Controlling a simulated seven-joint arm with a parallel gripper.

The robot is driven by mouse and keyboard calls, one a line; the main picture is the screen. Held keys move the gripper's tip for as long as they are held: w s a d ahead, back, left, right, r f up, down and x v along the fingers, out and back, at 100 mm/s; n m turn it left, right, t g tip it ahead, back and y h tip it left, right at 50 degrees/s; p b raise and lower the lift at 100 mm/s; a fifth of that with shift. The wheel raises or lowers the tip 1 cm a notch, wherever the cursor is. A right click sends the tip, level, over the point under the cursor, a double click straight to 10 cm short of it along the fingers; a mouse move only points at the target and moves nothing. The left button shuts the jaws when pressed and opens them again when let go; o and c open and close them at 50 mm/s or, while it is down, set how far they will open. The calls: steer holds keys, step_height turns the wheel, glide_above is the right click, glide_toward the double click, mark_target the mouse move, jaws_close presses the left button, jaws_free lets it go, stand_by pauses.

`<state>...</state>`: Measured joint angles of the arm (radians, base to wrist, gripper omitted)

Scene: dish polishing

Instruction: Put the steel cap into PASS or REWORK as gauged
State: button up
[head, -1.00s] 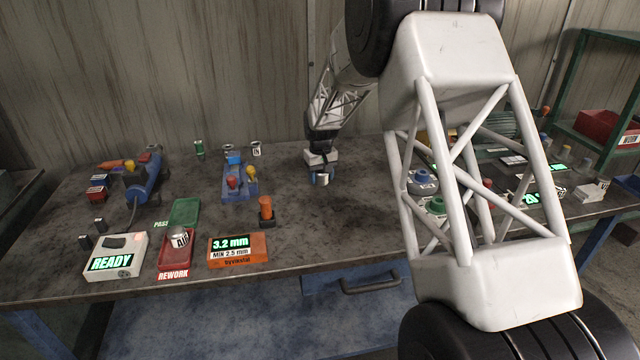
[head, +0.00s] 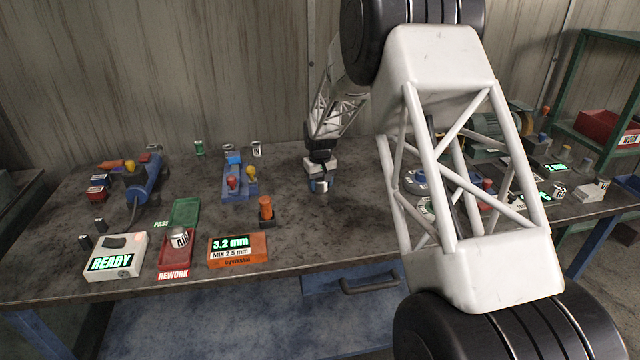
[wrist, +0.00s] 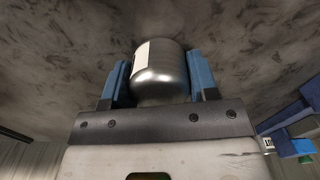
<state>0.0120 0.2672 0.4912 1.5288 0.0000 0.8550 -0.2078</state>
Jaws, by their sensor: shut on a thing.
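My gripper (head: 320,186) is over the middle of the bench, with its blue fingers on either side of a steel cap. In the wrist view the steel cap (wrist: 160,72) is a shiny rounded cylinder with a pale label patch, held between the two fingers. The green PASS tray (head: 184,210) is at the left of the bench and looks empty. The red REWORK tray (head: 174,263) is in front of it and holds another metal cap (head: 180,236) with a dark-lettered label. The orange gauge (head: 240,262) beside it reads 3.2 mm, MIN 2.5 mm.
A white box (head: 116,258) reading READY stands left of the trays. A blue fixture (head: 236,188) with red and yellow knobs and an orange-topped post (head: 266,209) stand left of my gripper. The bench in front of my gripper is clear. My arm hides part of the right side.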

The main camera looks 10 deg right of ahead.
steer(key=shift+f, duration=0.15)
steer(key=o, duration=1)
step_height(320, 180, up, 12)
steer(key=shift+r, duration=0.2)
stand_by(0.7)
